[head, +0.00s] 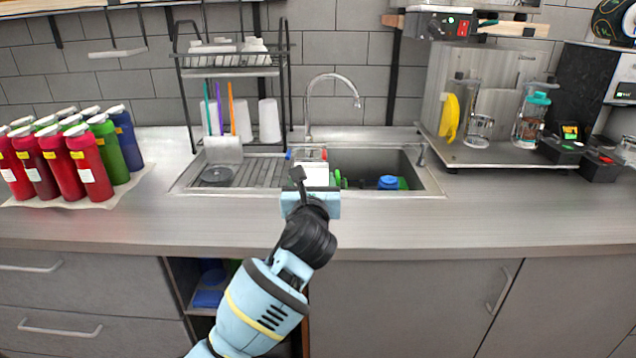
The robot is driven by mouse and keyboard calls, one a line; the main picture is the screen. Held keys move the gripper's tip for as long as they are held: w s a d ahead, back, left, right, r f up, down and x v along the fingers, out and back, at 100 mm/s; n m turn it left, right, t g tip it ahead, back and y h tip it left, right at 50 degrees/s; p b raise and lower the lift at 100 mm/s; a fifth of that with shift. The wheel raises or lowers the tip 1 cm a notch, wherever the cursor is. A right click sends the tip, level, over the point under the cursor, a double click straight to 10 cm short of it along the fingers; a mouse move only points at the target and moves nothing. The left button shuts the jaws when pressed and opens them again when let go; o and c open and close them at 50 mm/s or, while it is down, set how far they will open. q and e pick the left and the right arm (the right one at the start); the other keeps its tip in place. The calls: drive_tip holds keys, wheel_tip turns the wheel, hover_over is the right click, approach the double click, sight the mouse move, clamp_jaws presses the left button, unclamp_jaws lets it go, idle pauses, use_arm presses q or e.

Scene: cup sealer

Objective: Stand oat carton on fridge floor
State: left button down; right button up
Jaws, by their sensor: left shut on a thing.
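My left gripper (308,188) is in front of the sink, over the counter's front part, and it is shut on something. A small white boxy thing (315,174) shows at its far end, mostly hidden by the gripper and wrist. I cannot tell for certain whether it is the oat carton. No label can be read on it. No fridge shows in this view. My right gripper is not in view.
The sink (412,176) holds a blue item (387,182) and green items, under a tap (333,76). Red, green and blue bottles (88,160) stand at the left on a mat. A dish rack (232,62) stands behind. The counter (520,212) front right is clear.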

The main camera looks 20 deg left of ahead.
use_arm(q)
drive_tip(key=s+f+m+h, duration=0.1)
drive_tip(key=s+f, duration=0.3)
drive_tip(key=s, duration=0.4)
drive_tip(key=s+a+f+m+h, duration=0.1)
drive_tip(key=s+f, duration=0.3)
drive_tip(key=s, duration=0.4)
drive_tip(key=s+f+m+h, duration=0.1)
drive_tip(key=s+f+h, duration=0.2)
drive_tip(key=s, duration=0.6)
drive_tip(key=shift+a+f+t, duration=0.35)
drive_tip(key=shift+f+t, duration=0.05)
drive_tip(key=shift+f, duration=0.55)
drive_tip(key=shift+w+d, duration=0.1)
drive_tip(key=shift+w, duration=0.05)
